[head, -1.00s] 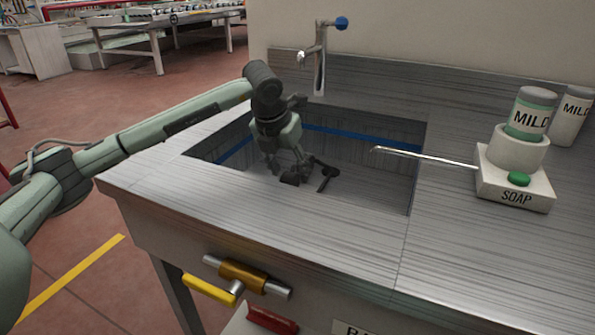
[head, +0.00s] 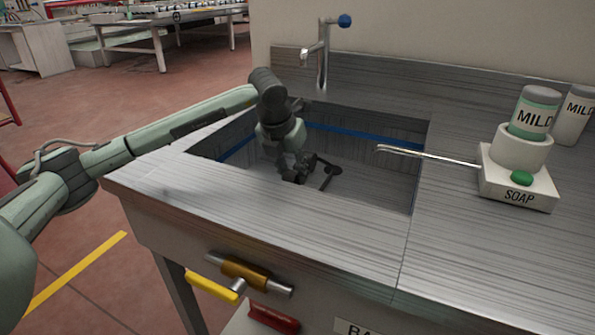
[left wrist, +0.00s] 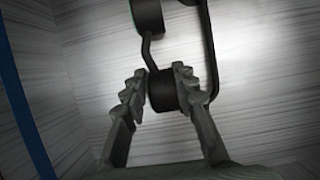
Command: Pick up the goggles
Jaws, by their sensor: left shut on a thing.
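The dark goggles (head: 327,178) are down in the metal sink basin. In the left wrist view the goggles (left wrist: 147,17) show as a dark cup, a thin bridge and a curved strap. My left gripper (head: 298,176) reaches down into the sink from the left. In the left wrist view my left gripper (left wrist: 160,90) is shut on the near dark cup, with one toothed finger on each side of it. The far part of the goggles is cut off by the top edge of that view. My right gripper is not in view.
The sink walls (head: 375,150) surround the gripper, with a blue line along them. A faucet (head: 322,55) stands behind the basin. A soap dispenser (head: 515,178) with a long spout is at the right. The front counter (head: 270,220) is bare.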

